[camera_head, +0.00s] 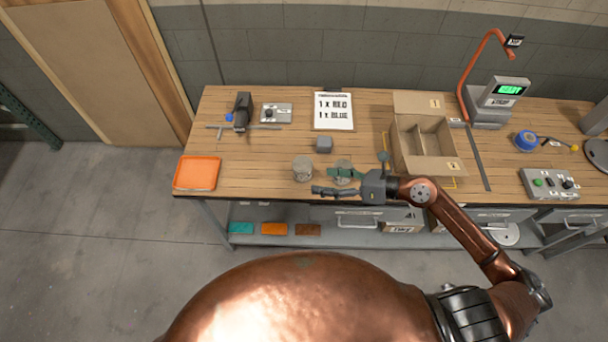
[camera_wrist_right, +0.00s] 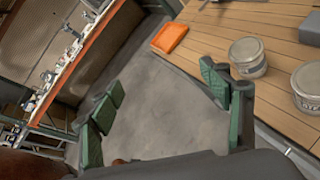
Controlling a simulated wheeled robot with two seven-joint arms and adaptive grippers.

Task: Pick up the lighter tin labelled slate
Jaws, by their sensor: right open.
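Two grey tins stand near the table's front edge. The left tin (camera_head: 302,170) is clear of my arm; the right tin (camera_head: 343,164) is partly covered by my right gripper (camera_head: 332,182). Both also show in the right wrist view, the left tin (camera_wrist_right: 248,60) whole and the right tin (camera_wrist_right: 309,92) cut by the right edge. I cannot read any label or tell which is slate or lighter. My right gripper is open, its green-padded fingers (camera_wrist_right: 158,112) wide apart with nothing but floor seen between them. My left gripper is not in view.
An orange tray (camera_head: 197,173) lies at the table's left end. A grey block (camera_head: 324,145) stands behind the tins. An open cardboard box (camera_head: 446,168) stands right of them, near my right wrist. A printed sheet (camera_head: 333,112) is at the back. Table between tray and tins is clear.

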